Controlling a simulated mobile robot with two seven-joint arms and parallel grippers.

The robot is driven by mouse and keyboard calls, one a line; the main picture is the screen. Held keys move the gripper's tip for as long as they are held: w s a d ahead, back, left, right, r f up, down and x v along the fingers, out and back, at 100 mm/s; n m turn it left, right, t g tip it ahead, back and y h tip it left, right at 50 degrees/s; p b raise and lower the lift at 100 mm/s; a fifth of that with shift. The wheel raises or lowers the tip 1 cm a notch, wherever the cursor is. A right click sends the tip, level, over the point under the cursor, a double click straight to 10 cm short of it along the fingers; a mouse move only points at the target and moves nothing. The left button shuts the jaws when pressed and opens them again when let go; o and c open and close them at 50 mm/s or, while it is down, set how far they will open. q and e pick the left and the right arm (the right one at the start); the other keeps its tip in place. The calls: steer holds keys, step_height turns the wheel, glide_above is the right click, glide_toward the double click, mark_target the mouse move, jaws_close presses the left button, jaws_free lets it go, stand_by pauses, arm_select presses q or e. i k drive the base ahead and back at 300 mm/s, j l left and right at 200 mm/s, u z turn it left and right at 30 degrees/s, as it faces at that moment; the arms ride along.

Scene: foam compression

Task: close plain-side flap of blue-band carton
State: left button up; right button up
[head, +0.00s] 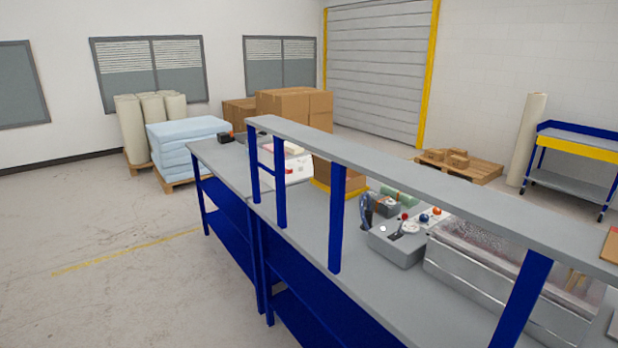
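No carton with a blue band can be made out in the head view. A brown carton (350,178) stands on the grey workbench (302,228), partly hidden behind the shelf's blue post. Yellow shows along its lower edge. Its flaps cannot be made out from here. Neither of my grippers is in view.
A grey raised shelf (420,185) on blue posts runs along the bench. Blue foam sheets (188,145) lie on a pallet. The floor at left is clear.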

mark_target(322, 164)
steer(key=i+j+z, duration=0.45)
steer(key=j, duration=0.2)
steer(key=i+j+z, duration=0.1)
steer(key=z, duration=0.25)
steer(key=j+z, duration=0.3)
steer(key=i+j+z, duration=0.1)
steer(key=z, duration=0.25)
steer(key=j+z, duration=0.45)
steer(key=j, duration=0.65)
